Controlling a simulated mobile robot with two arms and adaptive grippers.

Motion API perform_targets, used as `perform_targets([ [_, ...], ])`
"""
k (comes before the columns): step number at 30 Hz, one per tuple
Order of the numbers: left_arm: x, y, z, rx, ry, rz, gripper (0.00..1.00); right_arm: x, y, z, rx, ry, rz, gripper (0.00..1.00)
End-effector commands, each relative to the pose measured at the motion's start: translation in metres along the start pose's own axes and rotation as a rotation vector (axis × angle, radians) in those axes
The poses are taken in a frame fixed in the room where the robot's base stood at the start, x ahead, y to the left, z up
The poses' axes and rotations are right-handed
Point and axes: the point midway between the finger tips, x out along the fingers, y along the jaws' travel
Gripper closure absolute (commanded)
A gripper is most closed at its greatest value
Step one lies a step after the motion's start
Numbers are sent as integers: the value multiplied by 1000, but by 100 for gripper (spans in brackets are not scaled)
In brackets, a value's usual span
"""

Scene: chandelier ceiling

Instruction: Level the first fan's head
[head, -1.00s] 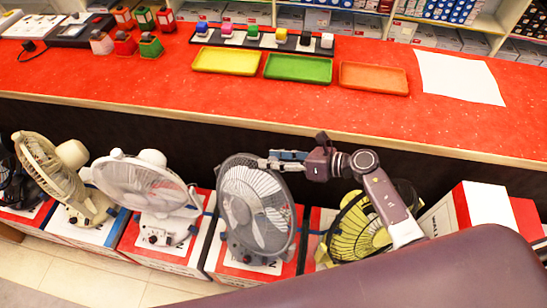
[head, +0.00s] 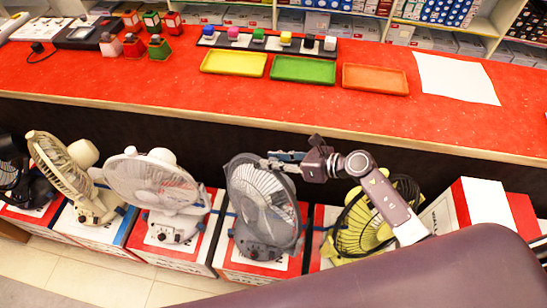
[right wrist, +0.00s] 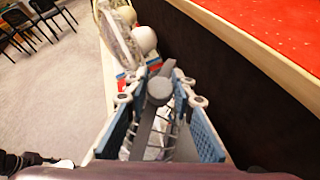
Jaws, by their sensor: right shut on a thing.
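Several desk fans stand in a row below the counter: a black one (head: 14,182), a beige one (head: 62,168), a white one (head: 150,185), a grey one (head: 262,208) and a yellow one (head: 362,228). The grey fan's head leans, its guard facing forward and somewhat upward. My right gripper (head: 276,161) is at the back upper edge of that head. In the right wrist view, the blue-padded fingers (right wrist: 165,92) are on either side of the grey fan's head (right wrist: 146,115). The exact contact is hard to see. My left gripper is out of view.
Each fan stands on a red and white box (head: 190,250). The red counter (head: 300,115) runs behind and above them, with yellow (head: 234,62), green (head: 303,69) and orange (head: 375,79) trays. Neighbouring fans stand close on both sides. Chairs (right wrist: 35,20) stand far off.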

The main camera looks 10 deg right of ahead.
Motion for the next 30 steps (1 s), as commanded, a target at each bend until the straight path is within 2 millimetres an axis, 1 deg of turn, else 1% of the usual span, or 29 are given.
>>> perform_targets([
  [1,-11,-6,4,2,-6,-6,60,-1,10,4,-12,8,0,100],
  [4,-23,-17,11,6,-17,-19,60,2,23,6,-41,15,-15,100],
  [6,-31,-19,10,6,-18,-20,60,5,35,8,-51,17,-18,100],
  [8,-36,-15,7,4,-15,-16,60,9,47,7,-48,16,-16,100],
  [9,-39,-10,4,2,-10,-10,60,11,54,6,-46,16,-15,100],
  [12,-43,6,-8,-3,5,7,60,16,64,3,-44,16,-14,100],
  [15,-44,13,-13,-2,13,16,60,19,69,1,-44,16,-14,100],
  [23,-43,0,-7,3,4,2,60,20,71,0,-43,16,-10,100],
  [24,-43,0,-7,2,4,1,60,20,71,0,-43,16,-10,74],
  [28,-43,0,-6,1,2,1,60,20,70,0,-44,16,-12,60],
  [30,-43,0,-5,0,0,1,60,20,69,0,-45,15,-14,59],
])
